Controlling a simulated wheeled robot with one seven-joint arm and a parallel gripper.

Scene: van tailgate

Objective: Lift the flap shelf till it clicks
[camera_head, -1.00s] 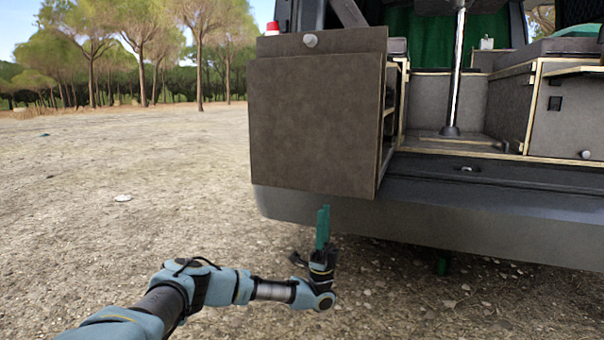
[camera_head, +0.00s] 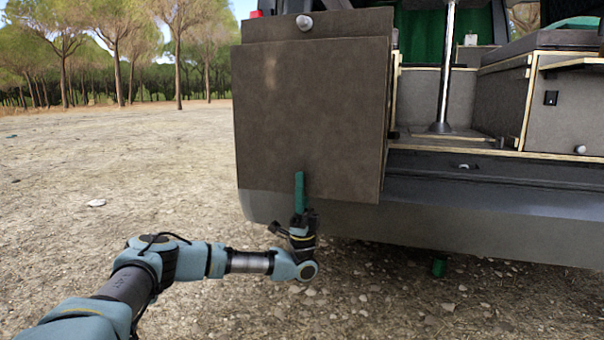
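The flap shelf (camera_head: 310,110) is a brown-grey panel hanging straight down at the van's rear left, in front of a cabinet. Its lower edge hangs over the bumper. My gripper (camera_head: 299,190) points upward in front of the flap's lower part, left of the panel's lower right corner. The green fingers overlap the panel's bottom in the picture. I cannot tell whether they touch it. The fingers look like one narrow strip seen edge-on, so their gap is hidden.
The bumper (camera_head: 470,218) runs along the van's rear below the flap. A metal table post (camera_head: 446,70) stands inside the van, with a cabinet (camera_head: 570,105) at the right. A round knob (camera_head: 304,22) sits above the flap.

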